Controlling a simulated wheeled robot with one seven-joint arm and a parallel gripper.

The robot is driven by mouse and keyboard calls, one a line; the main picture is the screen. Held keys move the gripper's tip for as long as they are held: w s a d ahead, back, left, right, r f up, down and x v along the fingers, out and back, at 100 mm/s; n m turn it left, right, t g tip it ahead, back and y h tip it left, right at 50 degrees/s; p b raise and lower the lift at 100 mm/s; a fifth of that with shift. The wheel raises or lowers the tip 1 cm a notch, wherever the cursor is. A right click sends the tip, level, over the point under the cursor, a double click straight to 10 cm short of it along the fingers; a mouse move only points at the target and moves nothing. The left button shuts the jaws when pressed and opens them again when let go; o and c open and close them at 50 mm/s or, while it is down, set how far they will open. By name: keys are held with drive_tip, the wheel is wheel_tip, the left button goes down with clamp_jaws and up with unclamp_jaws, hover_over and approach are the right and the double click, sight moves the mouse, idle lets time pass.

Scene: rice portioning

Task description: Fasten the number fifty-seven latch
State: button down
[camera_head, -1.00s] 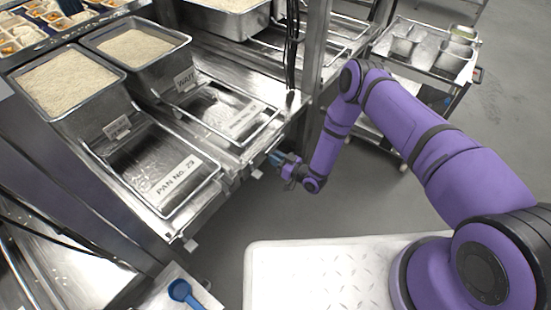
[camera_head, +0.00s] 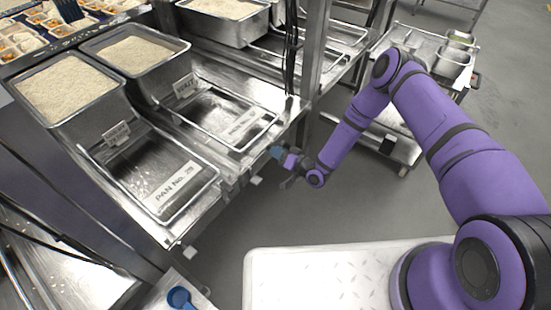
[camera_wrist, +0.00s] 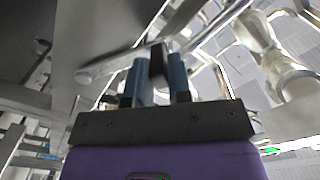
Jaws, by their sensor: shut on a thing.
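My gripper (camera_head: 277,151) is at the front edge of the steel pan rack, right of the front pan slots. In the wrist view its two blue fingers (camera_wrist: 160,78) are close together, shut on a small dark part with a metal lever (camera_wrist: 110,65) beside it. I take this held part to be the latch handle; no number fifty-seven is legible. In the head view the latch is too small and too covered by the gripper to make out.
Rice-filled pans (camera_head: 70,88) stand at the back left. A slot labelled PAN No. 29 (camera_head: 172,200) is at the front. A blue scoop (camera_head: 180,297) lies below. A cart with pans (camera_head: 440,60) stands at the right. Open floor lies below the gripper.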

drive_tip(key=w+d+r+m, duration=0.5)
drive_tip(key=w+d+m, duration=0.1)
drive_tip(key=m, duration=0.5)
drive_tip(key=shift+w+m, duration=0.4)
drive_tip(key=shift+w, duration=0.4)
drive_tip(key=shift+w+d+r, duration=0.1)
drive_tip(key=c, duration=1.1)
unclamp_jaws()
drive_tip(key=shift+o, duration=0.2)
drive_tip(key=v, duration=1)
drive_tip(key=shift+s+d, duration=0.3)
